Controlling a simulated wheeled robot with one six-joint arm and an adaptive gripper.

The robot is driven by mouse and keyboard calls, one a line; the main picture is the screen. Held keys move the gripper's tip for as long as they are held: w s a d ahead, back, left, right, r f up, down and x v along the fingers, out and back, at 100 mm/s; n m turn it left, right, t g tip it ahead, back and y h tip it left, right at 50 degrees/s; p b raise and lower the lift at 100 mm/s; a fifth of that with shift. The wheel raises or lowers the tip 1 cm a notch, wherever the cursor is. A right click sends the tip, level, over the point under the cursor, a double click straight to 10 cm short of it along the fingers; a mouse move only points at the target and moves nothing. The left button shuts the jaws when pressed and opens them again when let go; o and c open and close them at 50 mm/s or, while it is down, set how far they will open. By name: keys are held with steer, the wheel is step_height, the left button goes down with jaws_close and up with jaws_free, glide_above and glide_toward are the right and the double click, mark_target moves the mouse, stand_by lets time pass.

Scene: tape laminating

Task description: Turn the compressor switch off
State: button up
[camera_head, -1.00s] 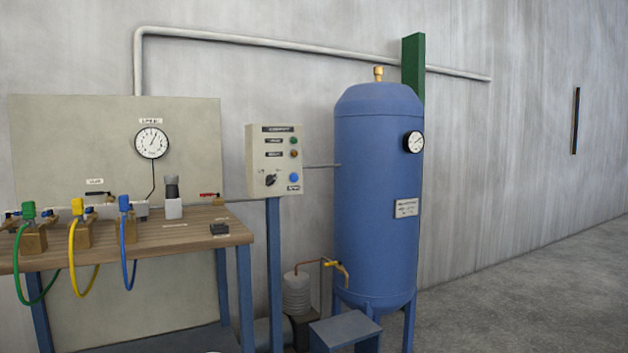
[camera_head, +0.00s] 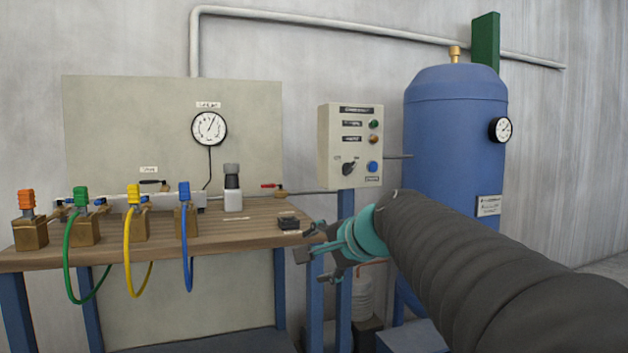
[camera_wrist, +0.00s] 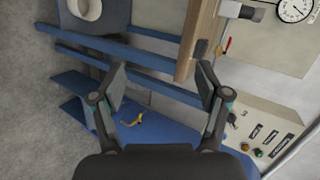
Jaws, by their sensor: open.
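The compressor switch (camera_head: 350,168) is a black rotary knob at the lower left of a beige control box (camera_head: 326,140). Its bar looks tilted toward the upper right, and the small labels around it are hard to read. My gripper (camera_head: 304,243) is open and empty, below and left of the box, near the bench's right end. It is apart from the switch. In the wrist view my gripper's two fingers (camera_wrist: 160,80) stand wide apart with nothing between them. The box (camera_wrist: 262,122) lies at the lower right there, partly behind the right finger.
Green (camera_head: 374,124), orange (camera_head: 374,139) and blue (camera_head: 372,167) buttons sit on the box near the switch. A wooden bench (camera_head: 240,230) with valves and hoses stands left. The blue tank (camera_head: 450,130) stands right, behind my arm. A blue post (camera_head: 345,205) carries the box.

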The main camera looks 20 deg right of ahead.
steer(key=w+d+r+m+t+b, duration=0.2)
steer(key=w+d+r+m+t, duration=0.1)
steer(key=w+d+r+m, duration=0.45)
steer(key=m+t+h, duration=0.2)
steer(key=m+t, duration=0.1)
steer(key=m, duration=0.2)
glide_toward(351, 169)
steer(key=w, duration=0.3)
steer(key=w+p, duration=0.1)
steer(key=w, duration=0.2)
steer(key=w+p, duration=0.1)
steer(key=w, duration=0.2)
steer(key=shift+w+a+f, duration=0.1)
steer(key=shift+w+a, duration=0.2)
steer(key=c, duration=1.2)
